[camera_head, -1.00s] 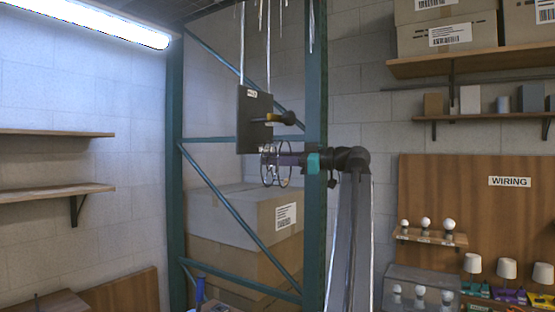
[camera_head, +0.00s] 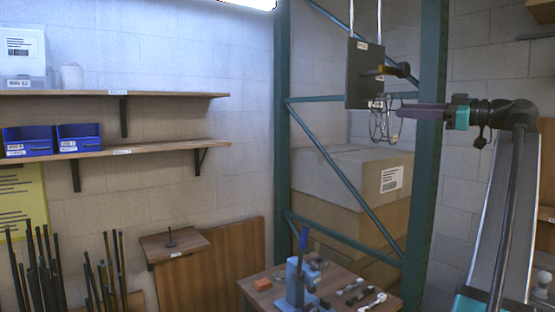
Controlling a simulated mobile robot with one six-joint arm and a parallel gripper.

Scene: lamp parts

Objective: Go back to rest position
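My gripper (camera_head: 400,112) is at the upper right, on my arm that reaches in from the right with purple and teal parts. Its tip points left at a wire cage (camera_head: 383,126), which is beside or touching it. Whether the fingers are open, shut or on the cage is too small to tell. The cage is just below a dark hanging panel (camera_head: 362,65) with a yellow and black piece (camera_head: 398,70) sticking out to the right.
A teal rack post (camera_head: 427,150) stands behind my arm. Large cardboard boxes (camera_head: 340,170) sit inside the rack. A wooden table (camera_head: 262,290) below holds a blue press (camera_head: 297,280) and small parts. Wall shelves (camera_head: 160,148) with blue bins (camera_head: 78,138) are at the left.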

